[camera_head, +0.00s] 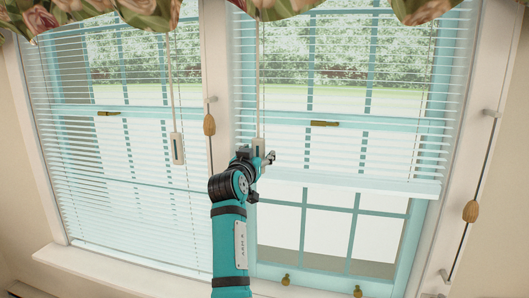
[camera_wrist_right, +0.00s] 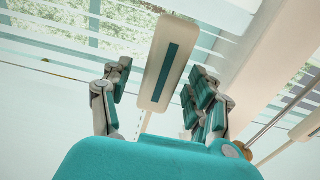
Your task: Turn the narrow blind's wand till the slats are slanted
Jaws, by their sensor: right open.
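Two white blinds hang side by side, a left blind (camera_head: 110,170) and a right blind (camera_head: 345,150). Their slats look nearly flat, with the outdoors showing between them. The left blind's wand ends in a pale handle with a teal stripe (camera_head: 178,148). The right blind's wand (camera_head: 257,85) hangs in front of its left edge. My right gripper (camera_head: 265,160) is at this wand's handle, partly hiding it. In the wrist view the handle (camera_wrist_right: 152,92) stands between the open fingers (camera_wrist_right: 158,88), with gaps visible on both sides. My left gripper is out of view.
A floral valance (camera_head: 105,10) runs along the top. The right blind's bottom rail (camera_head: 350,184) ends partway down. A sill (camera_head: 130,270) lies below.

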